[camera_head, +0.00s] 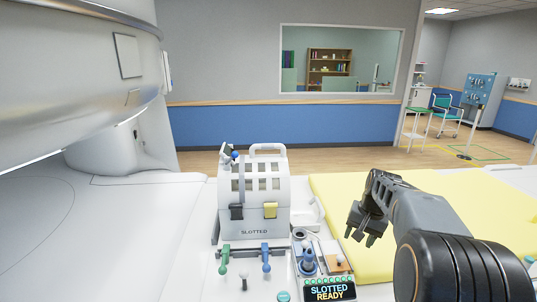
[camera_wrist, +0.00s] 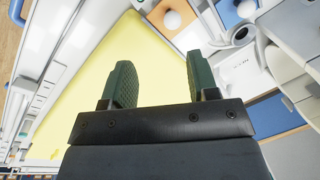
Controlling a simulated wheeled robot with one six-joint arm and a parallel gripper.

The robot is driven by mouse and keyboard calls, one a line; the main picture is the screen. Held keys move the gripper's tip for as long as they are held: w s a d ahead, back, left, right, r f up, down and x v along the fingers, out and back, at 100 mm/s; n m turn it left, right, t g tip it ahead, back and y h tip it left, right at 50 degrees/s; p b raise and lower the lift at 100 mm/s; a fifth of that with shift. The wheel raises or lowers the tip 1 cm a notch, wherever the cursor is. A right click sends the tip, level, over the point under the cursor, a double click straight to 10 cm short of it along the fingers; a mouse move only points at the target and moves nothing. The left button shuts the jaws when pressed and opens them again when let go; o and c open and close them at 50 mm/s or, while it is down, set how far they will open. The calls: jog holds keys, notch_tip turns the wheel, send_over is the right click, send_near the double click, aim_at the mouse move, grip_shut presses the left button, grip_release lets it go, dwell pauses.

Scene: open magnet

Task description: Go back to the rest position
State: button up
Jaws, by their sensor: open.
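My gripper (camera_head: 362,226) hangs over the left edge of the yellow pad (camera_head: 455,208) in the head view, with my dark arm reaching in from the lower right. In the wrist view my gripper (camera_wrist: 158,85) shows two green textured fingers spread apart with nothing between them. The yellow pad (camera_wrist: 85,75) lies below them. A white slotted box (camera_head: 262,190) labelled SLOTTED stands left of my gripper, apart from it.
A small display (camera_head: 329,290) reads SLOTTED READY. Green (camera_head: 224,258) and blue (camera_head: 266,256) handles stand in front of the box. The large white magnet housing (camera_head: 75,70) overhangs the left side. The white surface at left is bare.

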jog(key=s+a+n+t, duration=0.1)
jog(key=s+a+n, duration=0.2)
jog(key=s+a, duration=0.3)
jog(key=s+a+n+t+h, duration=0.1)
jog(key=s+a+n, duration=0.2)
jog(key=s, duration=0.9)
jog(key=shift+a+f+t, duration=0.4)
jog(key=shift+a+f, duration=0.05)
jog(key=shift+a, duration=1.4)
